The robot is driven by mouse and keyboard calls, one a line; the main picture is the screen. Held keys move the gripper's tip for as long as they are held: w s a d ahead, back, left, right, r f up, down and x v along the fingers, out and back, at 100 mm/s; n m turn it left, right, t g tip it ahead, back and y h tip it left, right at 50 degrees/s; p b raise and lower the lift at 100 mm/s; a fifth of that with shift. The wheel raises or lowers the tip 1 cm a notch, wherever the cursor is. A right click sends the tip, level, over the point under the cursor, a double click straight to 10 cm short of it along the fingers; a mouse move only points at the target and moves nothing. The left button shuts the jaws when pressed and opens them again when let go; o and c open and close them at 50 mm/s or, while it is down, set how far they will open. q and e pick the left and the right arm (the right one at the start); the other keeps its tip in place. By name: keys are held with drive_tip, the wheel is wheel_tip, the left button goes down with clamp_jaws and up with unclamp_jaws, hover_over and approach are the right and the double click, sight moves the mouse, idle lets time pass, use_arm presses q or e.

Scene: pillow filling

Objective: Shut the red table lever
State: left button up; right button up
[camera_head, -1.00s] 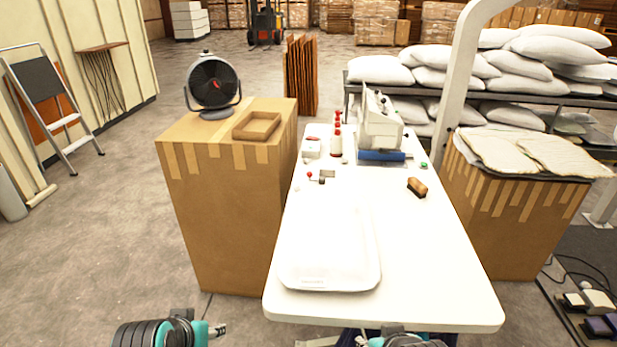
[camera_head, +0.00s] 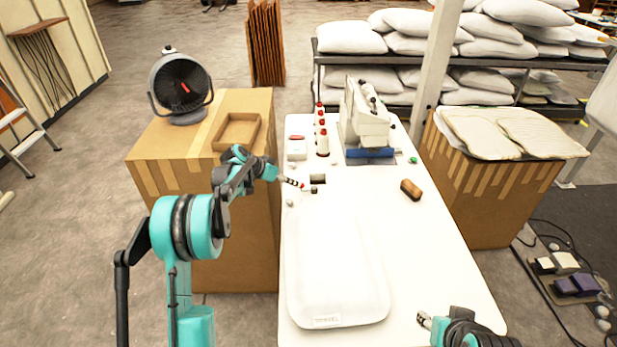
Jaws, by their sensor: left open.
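The red table lever (camera_head: 303,186) is a small red knob beside a dark base on the left part of the white table (camera_head: 440,240). It is mostly hidden behind my fingertips in the head view. My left gripper (camera_head: 297,184) reaches in from the left over the table's left edge, with its tips at the knob. It is open; whether it touches the knob I cannot tell. My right gripper (camera_head: 425,320) is low over the table's front right, far from the lever; its fingers are too small to read.
A white pillow (camera_head: 335,270) lies on the near part of the table. A sewing machine (camera_head: 367,120), several red-topped spools (camera_head: 321,135) and a brown brush (camera_head: 411,189) are farther back. A cardboard box (camera_head: 160,145) with a fan (camera_head: 181,85) stands close under my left arm.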

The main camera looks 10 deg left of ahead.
use_arm(q)
drive_tip(key=shift+w+a+f, duration=0.1)
drive_tip(key=shift+w+f, duration=0.5)
drive_tip(key=b+x, duration=0.1)
drive_tip(key=x, duration=0.6)
clamp_jaws()
